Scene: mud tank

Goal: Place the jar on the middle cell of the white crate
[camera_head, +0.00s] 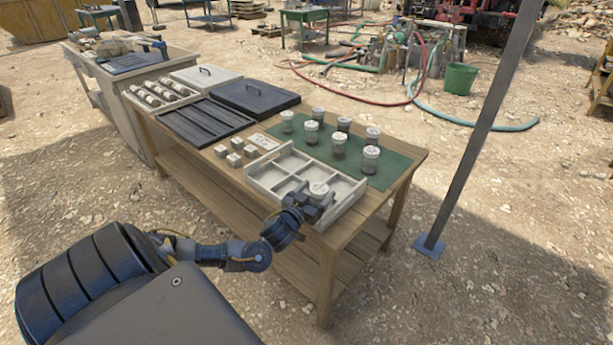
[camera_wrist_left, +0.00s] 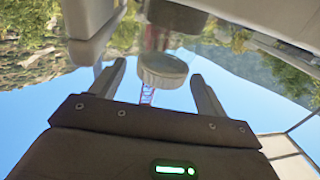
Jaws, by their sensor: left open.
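The white crate (camera_head: 256,185) sits on the near end of the wooden table and is split into several cells. A jar with a white lid (camera_head: 318,188) stands at a near-side cell of the crate; its body is mostly hidden by my left gripper (camera_head: 314,200). I cannot tell for sure which cell holds it. In the left wrist view the jar's lid (camera_wrist_left: 162,70) lies between the two spread fingers of my left gripper (camera_wrist_left: 158,92), with a gap on each side. Pale crate walls (camera_wrist_left: 268,42) show at the top of that view. My right gripper is not in view.
Several more jars (camera_head: 311,131) stand on the green mat (camera_head: 396,167) behind the crate. Small pale blocks (camera_head: 235,159), a black ribbed tray (camera_head: 205,123) and a dark lidded box (camera_head: 256,97) lie to the left. A slanted metal post (camera_head: 480,125) stands right of the table.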

